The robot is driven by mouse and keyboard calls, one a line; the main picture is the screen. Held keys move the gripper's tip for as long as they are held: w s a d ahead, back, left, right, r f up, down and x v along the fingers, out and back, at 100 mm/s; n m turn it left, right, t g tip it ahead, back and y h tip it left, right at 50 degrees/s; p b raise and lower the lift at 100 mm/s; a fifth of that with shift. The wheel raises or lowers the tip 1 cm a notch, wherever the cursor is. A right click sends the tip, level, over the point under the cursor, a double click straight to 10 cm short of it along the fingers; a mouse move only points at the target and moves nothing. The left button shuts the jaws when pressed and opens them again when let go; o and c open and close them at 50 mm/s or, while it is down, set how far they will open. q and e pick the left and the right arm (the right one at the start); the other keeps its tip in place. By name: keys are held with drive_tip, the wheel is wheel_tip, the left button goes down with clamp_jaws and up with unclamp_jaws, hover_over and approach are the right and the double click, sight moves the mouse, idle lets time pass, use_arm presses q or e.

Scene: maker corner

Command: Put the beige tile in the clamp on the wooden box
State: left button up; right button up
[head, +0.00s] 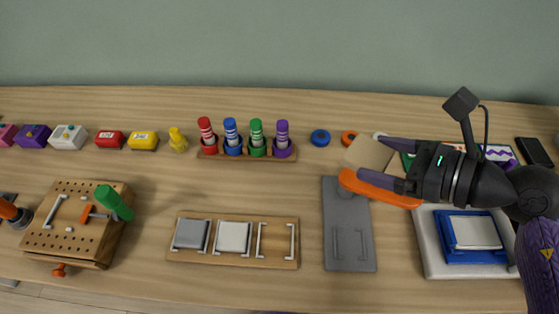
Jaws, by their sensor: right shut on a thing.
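The beige tile (367,154) is held between the fingers of my right gripper (384,161), which is shut on it above the back right of the table. The wooden box (75,190) stands at the far left, with a holed top and an orange clamp part (86,213) on it. A pale metal bar also lies on the box top. The gripper is far to the right of the box. My left gripper is not in view.
A wooden board (232,259) holds a grey and a white tile, with one bare slot. A grey plate (348,225), orange piece (380,190) and white tray (430,262) are near the right arm. Colored pegs (255,138) stand behind.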

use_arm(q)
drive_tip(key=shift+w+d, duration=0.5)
use_arm(e)
drive_tip(key=s+a+f+n+g+y, duration=0.1)
drive_tip(key=s+a+f+n+g, duration=0.1)
drive_tip(key=a+f, duration=0.4)
drive_tip(key=s+a+f+n+g+y, duration=0.1)
drive_tip(key=a+f+n+g, duration=0.3)
drive_tip(key=a+f+g, duration=0.1)
drive_tip(key=shift+s+a+f+n, duration=0.3)
drive_tip(key=shift+s+a+f, duration=0.1)
drive_tip(key=shift+a+f, duration=0.5)
wheel_tip(320, 180, down, 9)
drive_tip(key=b, duration=0.4)
drive_tip(key=shift+f, duration=0.1)
drive_tip(key=shift+f+b, duration=0.3)
drive_tip(key=shift+b, duration=0.05)
drive_tip(key=shift+r, duration=0.15)
drive_tip(key=shift+f, duration=0.2)
drive_tip(key=o, duration=0.8)
drive_tip(key=shift+f, duration=0.1)
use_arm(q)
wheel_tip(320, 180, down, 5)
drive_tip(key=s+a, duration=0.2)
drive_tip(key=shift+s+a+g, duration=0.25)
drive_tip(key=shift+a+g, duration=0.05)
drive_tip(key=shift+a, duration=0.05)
use_arm(e)
drive_tip(key=shift+o, duration=0.8)
